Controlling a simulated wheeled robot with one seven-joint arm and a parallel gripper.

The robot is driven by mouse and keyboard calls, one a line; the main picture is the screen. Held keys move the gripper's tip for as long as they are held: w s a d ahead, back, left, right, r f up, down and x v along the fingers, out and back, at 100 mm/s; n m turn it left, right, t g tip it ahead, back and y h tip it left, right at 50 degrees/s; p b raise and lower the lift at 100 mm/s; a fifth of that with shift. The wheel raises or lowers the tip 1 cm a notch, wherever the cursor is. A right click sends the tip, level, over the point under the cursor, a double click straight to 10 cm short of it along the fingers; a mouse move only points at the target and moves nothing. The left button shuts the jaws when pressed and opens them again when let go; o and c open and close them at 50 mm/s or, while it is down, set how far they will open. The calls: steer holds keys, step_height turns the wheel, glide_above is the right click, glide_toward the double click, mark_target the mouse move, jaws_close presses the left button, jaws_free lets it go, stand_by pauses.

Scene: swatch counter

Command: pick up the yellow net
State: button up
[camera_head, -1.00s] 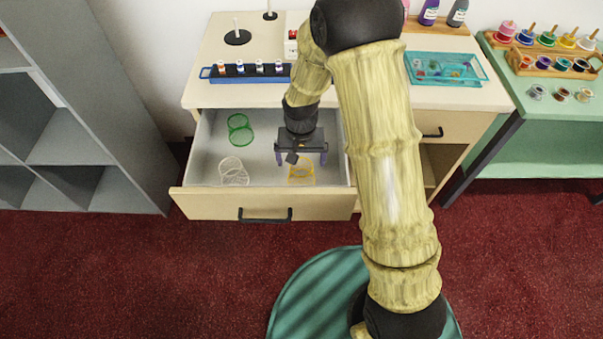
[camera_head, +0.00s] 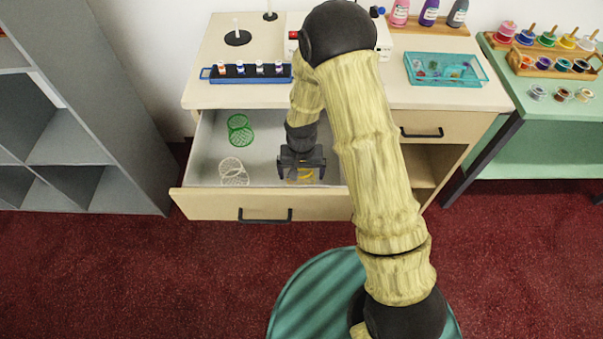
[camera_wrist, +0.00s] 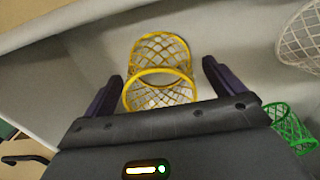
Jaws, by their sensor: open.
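The yellow net (camera_wrist: 160,55), an open mesh basket with solid rims, lies in the open drawer. In the head view the yellow net (camera_head: 302,174) is mostly hidden behind my gripper (camera_head: 301,172). In the wrist view my gripper (camera_wrist: 160,88) is open, with one dark finger on each side of the net's near end. I cannot tell whether the fingers touch it. Nothing is held.
A green net (camera_head: 239,129) and a white net (camera_head: 233,172) lie in the drawer to the left. The drawer's front panel (camera_head: 225,205) and walls surround them. A blue rack (camera_head: 215,74) and a teal tray (camera_head: 420,79) stand on the counter above.

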stand_by(0.5)
steer(key=c, duration=1)
steer(key=shift+c, duration=0.2)
step_height(320, 180, up, 10)
